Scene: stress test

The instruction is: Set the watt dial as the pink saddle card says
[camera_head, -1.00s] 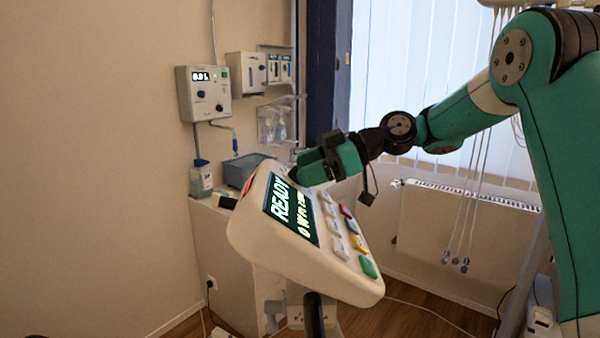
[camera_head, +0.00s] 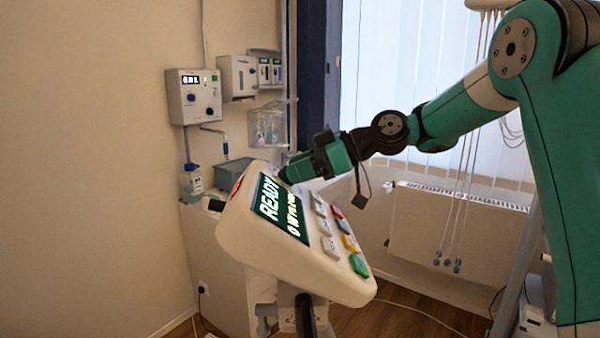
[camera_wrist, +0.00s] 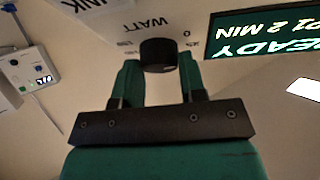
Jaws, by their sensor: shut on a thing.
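The watt dial (camera_wrist: 158,53) is a black round knob on the pale console panel, with the label "WATT" printed beside it, upside down in the wrist view. My gripper (camera_wrist: 158,78) has its green fingers on either side of the dial and is shut on it. In the head view my gripper (camera_head: 290,174) reaches the far top edge of the console (camera_head: 250,245), and the dial is hidden there. The console's display (camera_head: 281,208) reads "READY" with a line starting "0 W". It also shows in the wrist view (camera_wrist: 265,32). I see no pink saddle card.
Coloured buttons (camera_head: 349,243) line the console's right side. A wall box (camera_head: 194,97) with a small display hangs at the back left. A bottle (camera_head: 192,182) and a grey bin (camera_head: 234,172) stand behind the console. A radiator (camera_head: 450,240) is at the right.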

